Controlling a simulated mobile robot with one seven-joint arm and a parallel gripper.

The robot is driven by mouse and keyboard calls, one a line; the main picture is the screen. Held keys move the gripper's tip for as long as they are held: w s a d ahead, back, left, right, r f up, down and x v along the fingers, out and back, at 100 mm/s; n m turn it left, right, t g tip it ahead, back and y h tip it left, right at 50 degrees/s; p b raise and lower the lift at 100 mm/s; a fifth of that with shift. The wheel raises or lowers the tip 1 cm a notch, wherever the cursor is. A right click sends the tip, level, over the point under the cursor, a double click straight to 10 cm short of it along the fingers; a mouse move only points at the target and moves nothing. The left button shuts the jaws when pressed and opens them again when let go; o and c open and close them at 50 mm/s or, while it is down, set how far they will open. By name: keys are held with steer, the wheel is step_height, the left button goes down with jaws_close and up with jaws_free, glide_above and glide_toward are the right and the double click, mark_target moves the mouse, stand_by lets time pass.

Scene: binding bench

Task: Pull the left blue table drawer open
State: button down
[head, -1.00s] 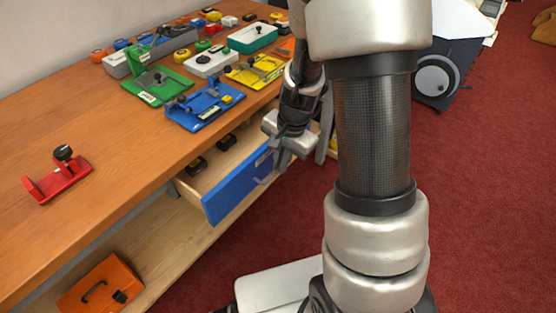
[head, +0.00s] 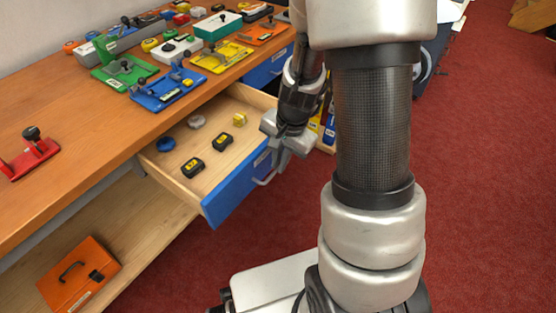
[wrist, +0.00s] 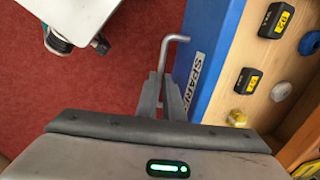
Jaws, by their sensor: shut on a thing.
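The left blue drawer (head: 236,193) stands well out from under the wooden bench, its pale wooden inside showing. Its grey bar handle (head: 266,181) is on the front face; in the wrist view one bent end of the handle (wrist: 178,39) sticks out past my fingers. My gripper (head: 284,152) is at the drawer front, its fingers (wrist: 163,95) shut on the handle beside a label on the blue front (wrist: 217,52). The part of the handle between the fingers is hidden.
Inside the drawer lie two black-and-yellow boxes (head: 193,167), a blue ring (head: 166,145), a grey round piece and a yellow block. Another blue drawer (head: 265,70) is shut farther right. An orange case (head: 79,273) lies on the lower shelf. Red floor (head: 480,200) is free at right.

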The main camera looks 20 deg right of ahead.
stand_by(0.3)
steer(key=c, duration=2.2)
jaws_free()
steer(key=shift+r, duration=0.15)
steer(key=s+r+p, duration=0.1)
steer(key=r+p, duration=0.1)
steer(key=r, duration=0.3)
steer(key=d+r+p, duration=0.1)
steer(key=r+p, duration=0.1)
steer(key=r, duration=0.4)
steer(key=s+d+r+p, duration=0.1)
steer(key=r+p, duration=0.1)
steer(key=r, duration=0.4)
steer(key=shift+s, duration=0.35)
